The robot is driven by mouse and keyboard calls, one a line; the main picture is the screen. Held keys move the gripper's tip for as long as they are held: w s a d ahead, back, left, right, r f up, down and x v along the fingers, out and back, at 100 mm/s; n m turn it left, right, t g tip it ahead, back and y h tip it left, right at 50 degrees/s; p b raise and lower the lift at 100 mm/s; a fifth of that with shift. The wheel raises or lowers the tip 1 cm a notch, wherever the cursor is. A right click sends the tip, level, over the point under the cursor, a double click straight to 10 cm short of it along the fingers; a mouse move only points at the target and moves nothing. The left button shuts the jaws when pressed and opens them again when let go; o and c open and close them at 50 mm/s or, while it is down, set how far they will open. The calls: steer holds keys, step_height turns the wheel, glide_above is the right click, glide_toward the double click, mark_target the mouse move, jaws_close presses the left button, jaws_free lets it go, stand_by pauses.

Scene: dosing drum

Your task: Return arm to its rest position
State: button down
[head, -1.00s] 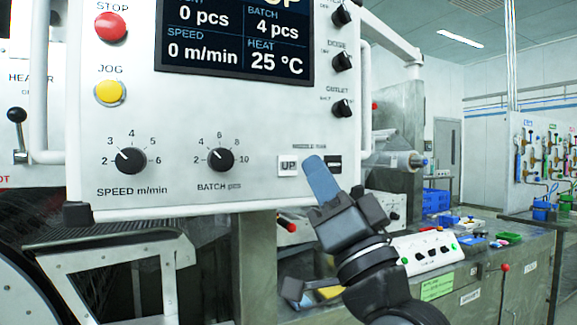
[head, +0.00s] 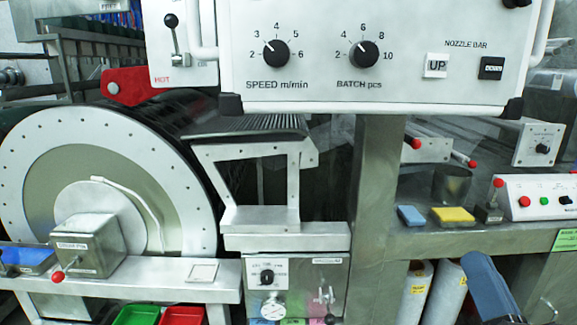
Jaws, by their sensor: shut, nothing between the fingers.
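My gripper (head: 480,268) shows at the bottom right edge of the head view. Its blue fingers point up and are shut with nothing between them. The rest of my arm is mostly cut off by the lower edge of the picture. The gripper appears in front of the lower part of the machine, beside white cylinders (head: 450,292) under the bench, and no contact is visible.
The white control panel (head: 380,93) with dials and UP (head: 436,66) and DOWN (head: 491,68) buttons hangs above. A large drum (head: 38,200) stands left. The right bench holds a blue sponge (head: 411,216), a yellow sponge (head: 453,216) and a button box (head: 540,197).

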steer(key=s+f+n+g, duration=0.2)
steer(key=s+f+g, duration=0.2)
steer(key=s+f, duration=0.85)
steer(key=s+f+n+g, duration=0.2)
steer(key=s, duration=0.7)
steer(key=s+f+n+g, duration=0.1)
steer(key=s+f+g, duration=0.1)
steer(key=s, duration=0.7)
steer(key=shift+a+f+n, duration=0.2)
steer(key=shift+a+n, duration=0.1)
steer(key=shift+n, duration=0.1)
